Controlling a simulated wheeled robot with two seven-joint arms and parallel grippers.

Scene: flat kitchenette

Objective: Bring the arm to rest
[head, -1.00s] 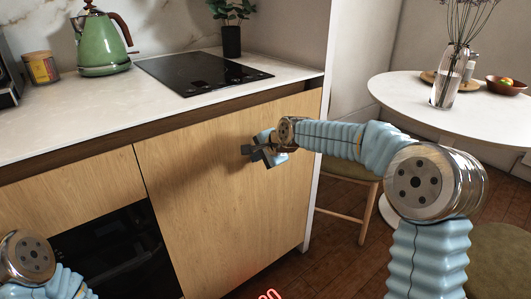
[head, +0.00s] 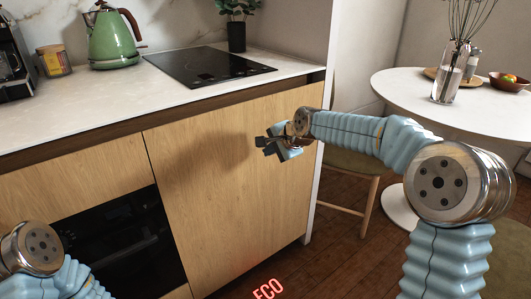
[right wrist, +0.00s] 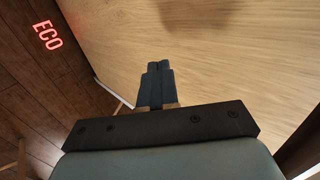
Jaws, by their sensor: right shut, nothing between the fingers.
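My right arm reaches in from the right of the head view. Its gripper (head: 264,146) is in front of the wooden cabinet door (head: 220,200), below the counter's edge. The gripper is shut and empty. In the right wrist view its fingers (right wrist: 158,70) are together, pointing along the wooden panel, with nothing between them. Whether the fingertips touch the door I cannot tell. My left arm shows only as a joint and sleeve at the lower left of the head view; its gripper is out of frame.
The white counter (head: 100,105) holds a green kettle (head: 112,40), a black cooktop (head: 205,66), a jar (head: 53,60) and a potted plant (head: 236,36). A black oven (head: 118,245) is below. A round white table (head: 415,95) and a chair (head: 350,170) stand at the right.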

